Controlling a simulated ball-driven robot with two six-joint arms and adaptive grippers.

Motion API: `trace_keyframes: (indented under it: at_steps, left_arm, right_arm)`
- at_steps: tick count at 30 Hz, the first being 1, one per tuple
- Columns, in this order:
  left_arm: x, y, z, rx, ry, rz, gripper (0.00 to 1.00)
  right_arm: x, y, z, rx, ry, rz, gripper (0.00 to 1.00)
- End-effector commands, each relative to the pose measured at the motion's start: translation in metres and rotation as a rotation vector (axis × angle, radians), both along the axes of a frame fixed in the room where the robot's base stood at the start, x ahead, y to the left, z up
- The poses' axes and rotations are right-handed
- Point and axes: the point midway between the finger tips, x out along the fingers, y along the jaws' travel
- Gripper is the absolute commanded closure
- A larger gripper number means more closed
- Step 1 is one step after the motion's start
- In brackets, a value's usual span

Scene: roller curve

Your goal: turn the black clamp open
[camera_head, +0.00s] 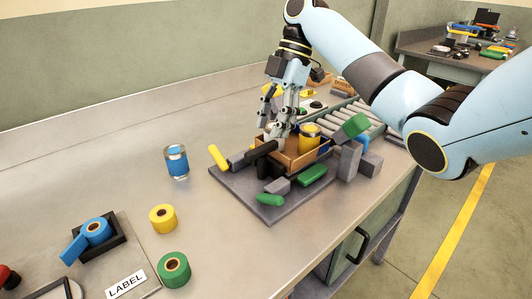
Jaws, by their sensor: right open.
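The black clamp (260,152) stands on a grey plate (231,188), against the left side of a small wooden tray (296,167). Its bar runs sideways; I cannot tell exactly how far it is turned. My right gripper (275,127) comes down from above with its fingers apart and empty. Its fingertips are just above and behind the clamp, near the tray's back left corner. I cannot tell whether they touch anything. My left gripper is out of view.
A yellow can (309,138) stands in the tray. A yellow-ended handle (218,157), green blocks (313,175) and grey blocks (348,160) crowd around it. A roller conveyor (352,119) lies behind. A blue-banded glass (176,162) and tape rolls (163,218) stand left, with bare bench between.

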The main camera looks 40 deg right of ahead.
Motion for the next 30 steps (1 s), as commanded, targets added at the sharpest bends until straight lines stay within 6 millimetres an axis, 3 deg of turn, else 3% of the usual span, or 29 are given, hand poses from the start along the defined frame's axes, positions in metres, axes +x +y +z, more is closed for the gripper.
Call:
trace_keyframes:
  at_steps: [1,6,16,25,30]
  left_arm:
    - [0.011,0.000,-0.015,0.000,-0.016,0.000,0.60]
    - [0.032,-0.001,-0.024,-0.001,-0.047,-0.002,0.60]
    - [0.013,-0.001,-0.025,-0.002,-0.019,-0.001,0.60]
    - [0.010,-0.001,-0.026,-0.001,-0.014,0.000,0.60]
    - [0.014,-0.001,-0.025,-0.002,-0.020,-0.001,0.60]
  right_arm:
    - [0.000,0.004,-0.017,0.001,0.001,0.001,0.60]
    - [-0.001,0.014,-0.037,0.001,0.000,0.000,0.60]
    - [-0.001,0.016,-0.039,0.000,-0.001,0.000,0.61]
    - [-0.001,0.016,-0.039,0.000,-0.001,0.000,1.00]
    - [-0.001,0.016,-0.039,0.000,-0.001,-0.001,1.00]
